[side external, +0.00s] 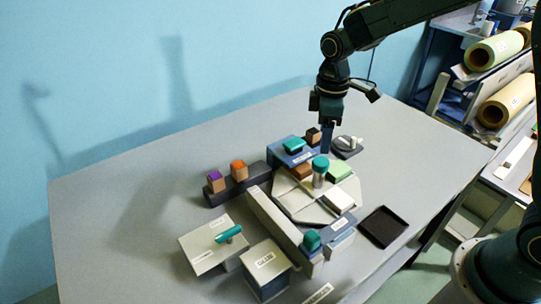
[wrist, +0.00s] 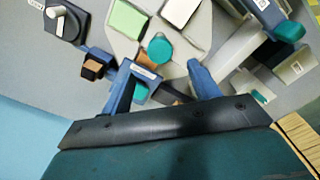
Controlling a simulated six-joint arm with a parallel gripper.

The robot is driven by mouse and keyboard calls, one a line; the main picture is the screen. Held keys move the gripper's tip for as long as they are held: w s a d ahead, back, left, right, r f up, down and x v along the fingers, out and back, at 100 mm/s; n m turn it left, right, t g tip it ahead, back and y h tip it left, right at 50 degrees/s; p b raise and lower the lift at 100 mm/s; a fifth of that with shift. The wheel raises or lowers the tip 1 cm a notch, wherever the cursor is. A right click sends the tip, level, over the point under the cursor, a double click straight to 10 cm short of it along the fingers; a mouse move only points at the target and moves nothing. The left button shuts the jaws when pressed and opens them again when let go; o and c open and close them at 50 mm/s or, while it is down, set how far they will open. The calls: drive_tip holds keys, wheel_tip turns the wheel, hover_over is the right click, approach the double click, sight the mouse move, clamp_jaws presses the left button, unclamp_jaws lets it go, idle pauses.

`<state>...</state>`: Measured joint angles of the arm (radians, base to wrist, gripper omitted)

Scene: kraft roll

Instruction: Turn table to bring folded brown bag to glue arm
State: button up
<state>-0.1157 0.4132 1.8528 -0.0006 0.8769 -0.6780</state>
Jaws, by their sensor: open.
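The pale eight-sided turntable (side external: 291,202) lies mid-table, with a teal-topped post (side external: 320,164) at its centre; the post top also shows in the wrist view (wrist: 160,48). My gripper (side external: 327,151) is open and empty, above the turntable's back edge. I cannot tell which station is the glue arm.
A blue station with a teal cap (side external: 293,145) stands behind the turntable, a grey dial (side external: 346,146) to its right. A long beam (side external: 272,217) and a box labelled like GLUE (side external: 265,262) stand front-left. A dark tray (side external: 382,227) lies right. The table's far left is clear.

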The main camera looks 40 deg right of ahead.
sight(321, 161)
wheel_tip(321, 161, down, 8)
drive_tip(key=shift+r, duration=0.15)
idle(0.3)
clamp_jaws()
